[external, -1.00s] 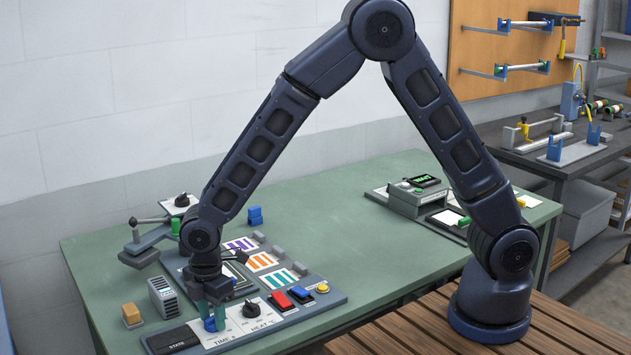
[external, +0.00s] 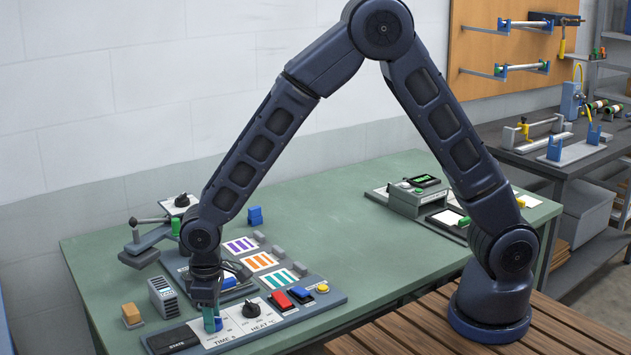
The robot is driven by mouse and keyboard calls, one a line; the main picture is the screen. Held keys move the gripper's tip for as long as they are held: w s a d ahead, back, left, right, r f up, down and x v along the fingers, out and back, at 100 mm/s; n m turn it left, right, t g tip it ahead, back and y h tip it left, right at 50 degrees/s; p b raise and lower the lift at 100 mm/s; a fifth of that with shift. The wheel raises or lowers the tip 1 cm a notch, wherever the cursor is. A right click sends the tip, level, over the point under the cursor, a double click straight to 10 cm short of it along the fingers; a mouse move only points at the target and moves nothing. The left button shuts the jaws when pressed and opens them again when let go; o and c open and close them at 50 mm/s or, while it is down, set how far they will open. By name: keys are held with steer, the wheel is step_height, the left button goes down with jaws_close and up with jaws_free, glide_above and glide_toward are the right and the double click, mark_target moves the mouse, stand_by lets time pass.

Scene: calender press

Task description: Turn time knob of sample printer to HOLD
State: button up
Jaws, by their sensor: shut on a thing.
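The sample printer panel (external: 319,303) lies on the green table at the front left. Its TIME knob (external: 213,325) is blue and sits on a white plate marked TIME. My gripper (external: 212,319) points straight down over this knob and is shut on it. The fingers cover most of the knob, so its pointer and the HOLD mark cannot be read. A dark STATE display (external: 172,341) is left of the knob. The black HEAT knob (external: 250,310) is to its right.
Red (external: 281,300) and blue (external: 301,294) switches and a yellow button (external: 322,287) sit right of the HEAT knob. A grey vented block (external: 163,297) and an orange block (external: 131,314) stand left of my gripper. The middle of the table is clear.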

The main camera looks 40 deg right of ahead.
steer(key=m, duration=1.1)
steer(key=shift+m, duration=2.1)
steer(key=o, duration=1)
step_height(320, 180, up, 11)
steer(key=shift+f, duration=0.1)
